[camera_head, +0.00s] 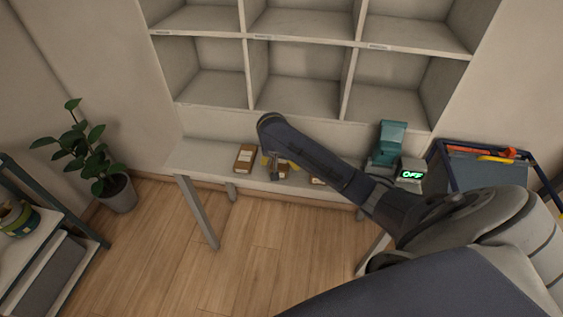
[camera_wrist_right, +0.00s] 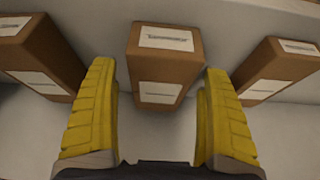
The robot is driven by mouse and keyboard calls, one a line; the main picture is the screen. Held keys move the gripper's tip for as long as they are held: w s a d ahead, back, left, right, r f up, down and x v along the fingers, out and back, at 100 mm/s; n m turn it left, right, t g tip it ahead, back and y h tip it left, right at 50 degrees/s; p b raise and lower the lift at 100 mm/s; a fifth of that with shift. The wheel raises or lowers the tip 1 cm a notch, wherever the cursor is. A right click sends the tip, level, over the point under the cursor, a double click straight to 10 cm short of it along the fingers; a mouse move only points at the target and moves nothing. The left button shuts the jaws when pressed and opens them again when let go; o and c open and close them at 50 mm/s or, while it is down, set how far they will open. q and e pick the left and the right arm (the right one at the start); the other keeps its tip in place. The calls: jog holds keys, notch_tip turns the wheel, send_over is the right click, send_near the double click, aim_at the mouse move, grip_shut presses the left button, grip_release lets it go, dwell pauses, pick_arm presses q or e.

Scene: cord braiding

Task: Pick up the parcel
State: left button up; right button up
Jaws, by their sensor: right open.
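Three brown parcels with white labels stand in a row on a narrow white table (camera_head: 205,158). In the right wrist view the middle parcel (camera_wrist_right: 165,65) is ahead of and between the yellow fingers of my right gripper (camera_wrist_right: 160,115); a gap shows on each side of it. The left parcel (camera_wrist_right: 40,55) and the right parcel (camera_wrist_right: 275,70) lie outside the fingers. In the head view the left parcel (camera_head: 245,158) is clear, while my right arm partly hides the others. My right gripper (camera_head: 275,165) is open at the middle parcel. My left gripper is not in view.
Empty white cubbyholes (camera_head: 305,45) hang above the table. A teal device (camera_head: 388,142) with a display reading OFF (camera_head: 412,174) stands at the table's right end. A blue-framed cart (camera_head: 480,165) is at the right. A potted plant (camera_head: 115,190) and a shelf rack (camera_head: 50,260) are at the left.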

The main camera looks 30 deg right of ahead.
jog(key=shift+w+d+f, duration=0.15)
jog(key=shift+f, duration=0.35)
jog(key=shift+c, duration=0.3)
jog(key=c, duration=1.2)
jog(key=shift+r, duration=0.15)
jog(key=shift+r, duration=9.75)
